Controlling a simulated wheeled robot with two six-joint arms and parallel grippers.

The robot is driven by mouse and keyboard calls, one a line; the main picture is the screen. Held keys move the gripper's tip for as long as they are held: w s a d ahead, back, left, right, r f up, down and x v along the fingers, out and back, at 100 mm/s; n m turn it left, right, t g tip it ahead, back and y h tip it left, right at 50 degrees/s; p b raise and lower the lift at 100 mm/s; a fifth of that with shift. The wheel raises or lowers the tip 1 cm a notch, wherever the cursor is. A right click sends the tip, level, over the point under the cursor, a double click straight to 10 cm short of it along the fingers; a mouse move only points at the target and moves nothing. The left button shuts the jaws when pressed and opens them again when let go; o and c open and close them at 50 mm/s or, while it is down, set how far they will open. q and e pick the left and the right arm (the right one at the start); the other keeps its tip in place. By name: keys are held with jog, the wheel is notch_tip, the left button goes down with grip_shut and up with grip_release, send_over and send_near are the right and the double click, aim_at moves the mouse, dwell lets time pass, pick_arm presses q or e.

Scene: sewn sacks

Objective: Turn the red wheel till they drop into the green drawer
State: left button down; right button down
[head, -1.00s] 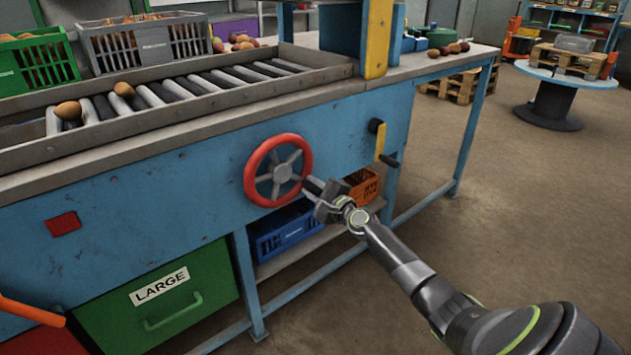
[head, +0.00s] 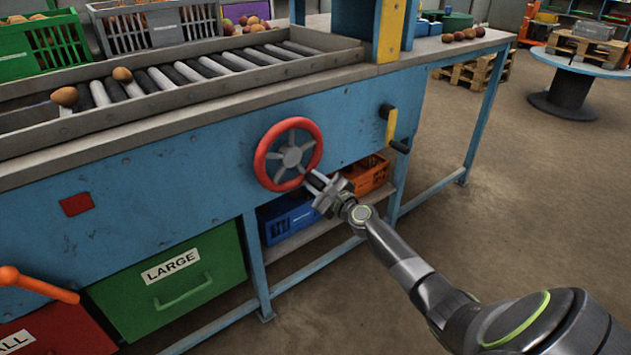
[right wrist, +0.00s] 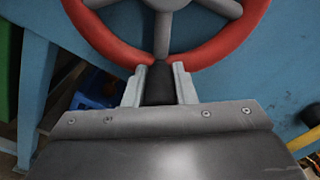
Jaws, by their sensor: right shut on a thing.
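The red wheel (head: 316,139) with grey spokes sits on the blue front panel of the bench. My right gripper (head: 310,182) is at its lower right rim, fingers shut on it. In the right wrist view the fingertips (right wrist: 159,72) meet the bottom of the wheel's rim (right wrist: 218,49), below a spoke. The green drawer (head: 215,258), labelled LARGE, is under the bench at lower left and looks shut. Two brown round items, the left one (head: 65,96) and the right one (head: 122,74), lie on the rollers (head: 205,68). My left gripper is not in view.
A red drawer (head: 60,335) and an orange handle (head: 38,284) are at lower left. A blue crate (head: 287,219) and an orange crate (head: 369,175) stand on the lower shelf.

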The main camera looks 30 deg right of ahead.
jog(key=shift+f, duration=0.1)
jog(key=c, duration=1.2)
grip_release()
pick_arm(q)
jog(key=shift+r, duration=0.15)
pick_arm(e)
jog(key=shift+s, duration=0.5)
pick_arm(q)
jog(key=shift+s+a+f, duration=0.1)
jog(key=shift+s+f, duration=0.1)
pick_arm(e)
jog(key=shift+s+d, duration=0.2)
jog(key=shift+s, duration=2.55)
jog(key=shift+s+d, duration=0.25)
jog(key=shift+s, duration=2.5)
jog(key=shift+s+d, duration=0.2)
jog(key=shift+s, duration=2.55)
